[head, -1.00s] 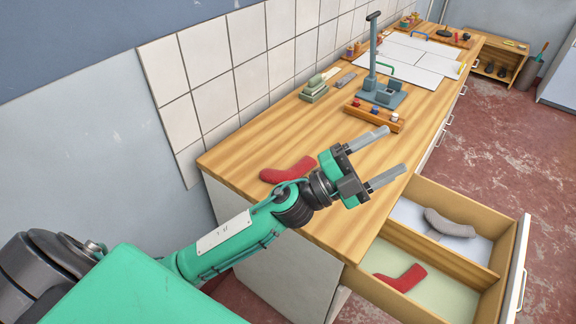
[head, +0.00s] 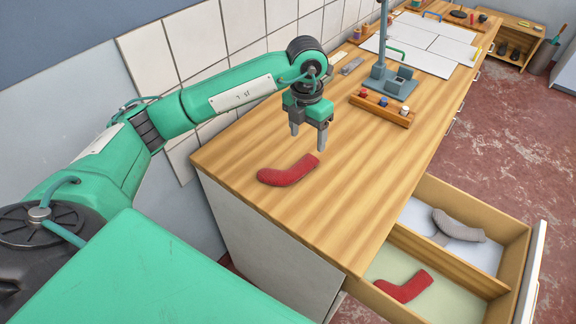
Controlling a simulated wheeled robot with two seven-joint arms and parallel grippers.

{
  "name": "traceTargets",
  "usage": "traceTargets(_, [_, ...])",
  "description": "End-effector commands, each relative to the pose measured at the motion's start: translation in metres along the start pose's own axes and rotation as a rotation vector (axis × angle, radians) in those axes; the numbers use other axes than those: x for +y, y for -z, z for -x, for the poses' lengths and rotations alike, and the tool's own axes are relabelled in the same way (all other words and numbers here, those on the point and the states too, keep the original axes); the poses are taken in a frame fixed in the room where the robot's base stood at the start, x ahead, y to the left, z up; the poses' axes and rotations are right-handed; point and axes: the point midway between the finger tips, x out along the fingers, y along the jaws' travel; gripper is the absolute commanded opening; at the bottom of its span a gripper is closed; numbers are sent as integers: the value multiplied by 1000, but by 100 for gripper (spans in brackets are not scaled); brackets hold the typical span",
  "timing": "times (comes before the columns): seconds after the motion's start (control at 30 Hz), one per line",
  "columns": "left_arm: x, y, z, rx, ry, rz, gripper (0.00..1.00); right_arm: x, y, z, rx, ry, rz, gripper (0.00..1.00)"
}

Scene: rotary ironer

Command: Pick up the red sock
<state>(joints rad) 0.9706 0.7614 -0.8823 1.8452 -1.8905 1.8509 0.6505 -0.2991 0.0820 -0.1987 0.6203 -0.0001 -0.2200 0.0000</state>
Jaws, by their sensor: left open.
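A red sock (head: 288,172) lies flat on the wooden counter near its near left end. My left gripper (head: 309,140) points down above the counter, just behind the upper end of this sock, open and empty. I see a gap between its two fingers, and it does not appear to touch the sock. A second red sock (head: 405,287) lies in the near compartment of the open drawer (head: 452,257). A grey sock (head: 457,226) lies in the drawer's far compartment. My right gripper is out of view.
A grey stand (head: 389,80) and a wooden rack with small coloured pots (head: 381,110) stand farther back on the counter. White panels (head: 430,45) lie beyond. A tiled wall (head: 200,50) runs along the left. The counter right of the sock is clear.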

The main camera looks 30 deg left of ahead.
Motion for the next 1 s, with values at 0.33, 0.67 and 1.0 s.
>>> traceTargets(0.33, [19,3,-32,23,-65,29,67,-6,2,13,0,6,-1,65])
traceTargets(0.67, [22,3,-78,19,-63,27,67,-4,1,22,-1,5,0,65])
traceTargets(1.0, [28,7,-113,21,-61,27,67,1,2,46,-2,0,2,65])
